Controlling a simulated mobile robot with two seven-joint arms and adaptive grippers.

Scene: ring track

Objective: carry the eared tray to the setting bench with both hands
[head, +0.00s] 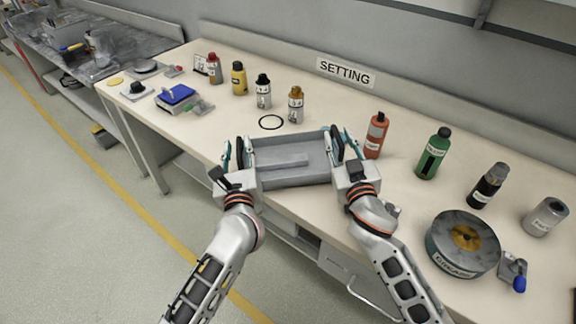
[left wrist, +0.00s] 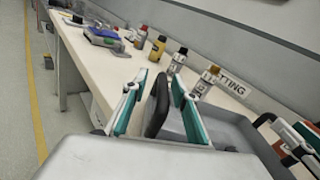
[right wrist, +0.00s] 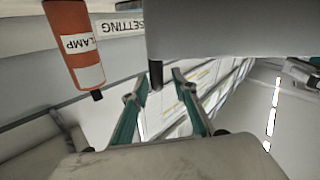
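The grey eared tray (head: 290,178) is at the front edge of the setting bench (head: 215,130), below the SETTING sign; I cannot tell whether its base touches the bench. My left gripper (head: 238,152) is at the tray's left end. In the left wrist view its teal fingers stand apart on either side of a black ear (left wrist: 158,106), with gaps showing. My right gripper (head: 347,146) is at the right end, its fingers apart around the other ear, which shows partly in the right wrist view (right wrist: 156,75). The tray looks empty apart from a raised grey strip.
Behind the tray lie a black ring (head: 271,122) and several bottles. An orange bottle (head: 376,136) stands close to my right gripper. A green bottle (head: 434,153) and a round grease tin (head: 462,243) are further right. Bare bench top lies left of the tray.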

